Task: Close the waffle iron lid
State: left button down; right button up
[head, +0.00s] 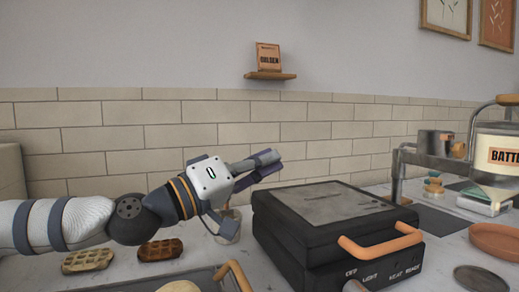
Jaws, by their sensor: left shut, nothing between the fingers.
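The black waffle iron (375,272) stands on the counter right of centre. Its dark lid (325,205) lies down over the base, roughly level; I cannot tell whether a small gap is left between them. An orange handle (380,246) sticks out from the lid's front. My left gripper (266,164) is up behind the lid's left back corner, with its fingers shut and empty, pointing right. It looks apart from the lid. My right gripper is not in view.
Two waffles (88,260) (160,249) lie left on the counter. A tray (150,279) with an orange handle is at the front. A small cup (229,228) stands under my left gripper. A batter dispenser (497,155) and a terracotta plate (497,241) are at the right.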

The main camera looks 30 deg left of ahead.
pick_arm(q)
jog(key=shift+s+d+f+b, duration=0.15)
jog(key=shift+s+d+f, duration=0.35)
jog(key=shift+f, duration=0.25)
jog(key=shift+s+d+f+b, duration=0.15)
jog(key=shift+s+d+f, duration=0.3)
jog(key=shift+f, duration=0.3)
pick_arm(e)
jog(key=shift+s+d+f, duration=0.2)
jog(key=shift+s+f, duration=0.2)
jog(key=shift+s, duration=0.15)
pick_arm(q)
jog(key=shift+w, duration=0.1)
jog(key=shift+r, duration=0.1)
notch_tip(320, 180, up, 5)
jog(key=p, duration=0.3)
jog(key=s+a+f, duration=0.4)
jog(key=s+a, duration=0.2)
jog(key=s, duration=0.1)
jog(key=shift+f, duration=0.25)
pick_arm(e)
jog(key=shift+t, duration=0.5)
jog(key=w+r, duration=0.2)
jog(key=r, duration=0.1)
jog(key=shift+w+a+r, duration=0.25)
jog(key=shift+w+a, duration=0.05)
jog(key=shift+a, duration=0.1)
